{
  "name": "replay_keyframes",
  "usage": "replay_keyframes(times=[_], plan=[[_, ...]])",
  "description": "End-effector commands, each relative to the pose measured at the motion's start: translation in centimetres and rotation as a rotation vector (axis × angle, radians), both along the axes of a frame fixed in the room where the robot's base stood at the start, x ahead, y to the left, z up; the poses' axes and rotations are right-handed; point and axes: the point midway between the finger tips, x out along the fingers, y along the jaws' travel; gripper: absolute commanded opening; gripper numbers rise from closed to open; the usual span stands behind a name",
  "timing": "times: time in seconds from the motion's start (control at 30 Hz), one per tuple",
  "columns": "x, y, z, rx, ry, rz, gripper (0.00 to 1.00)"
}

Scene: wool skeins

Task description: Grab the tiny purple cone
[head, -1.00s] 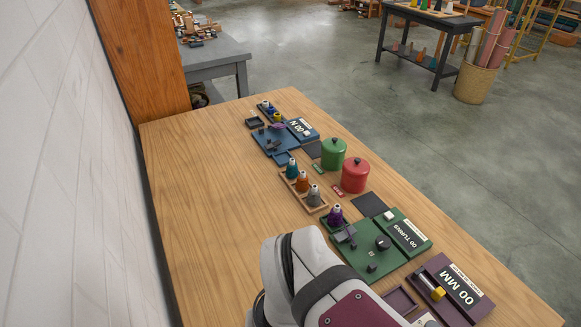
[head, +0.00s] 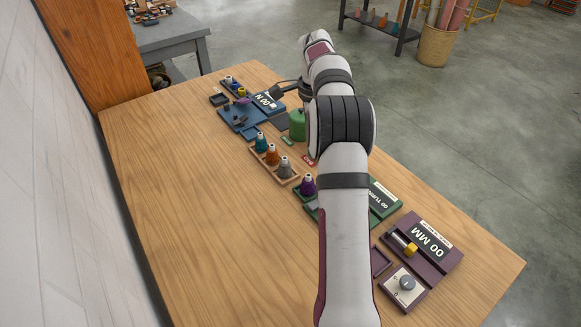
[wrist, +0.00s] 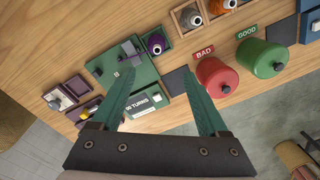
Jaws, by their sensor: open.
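A small purple cone with a pale tip (head: 307,186) stands in a small green holder beside the green board in the head view. In the wrist view the purple cone (wrist: 156,45) sits in its square holder, just beyond my fingertips and above the green board (wrist: 110,68). My gripper (wrist: 160,72) is open, with nothing between its two green fingers. The fingers hang over the green board's side and a dark mat, apart from the cone. In the head view my arm stretches over the table and covers part of the green board.
A wooden rack with teal, orange and grey cones (head: 272,156) stands beyond the purple cone. The red tin (wrist: 218,78) and green tin (wrist: 262,58) stand right of my fingers. A purple board (head: 425,245) lies at the near end. The table's left side (head: 190,200) is clear.

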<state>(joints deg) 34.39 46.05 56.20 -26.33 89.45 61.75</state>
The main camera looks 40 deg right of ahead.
Motion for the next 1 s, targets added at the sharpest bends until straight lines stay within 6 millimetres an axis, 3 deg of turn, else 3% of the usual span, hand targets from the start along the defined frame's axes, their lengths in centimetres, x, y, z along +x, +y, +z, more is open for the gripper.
replay_keyframes(times=[0.23, 0.6, 0.73, 0.93, 1.0], plan=[[0.1, 0.0, -7.0, 0.003, 0.004, 0.004, 0.77], [-0.4, -0.1, -13.3, 0.003, 0.002, 0.007, 0.77], [-0.2, -0.2, -14.7, 0.001, -0.002, 0.007, 0.77], [-0.2, -0.2, -14.8, 0.0, -0.003, 0.007, 0.77], [-0.2, -0.2, -14.8, 0.0, -0.003, 0.008, 0.65]])
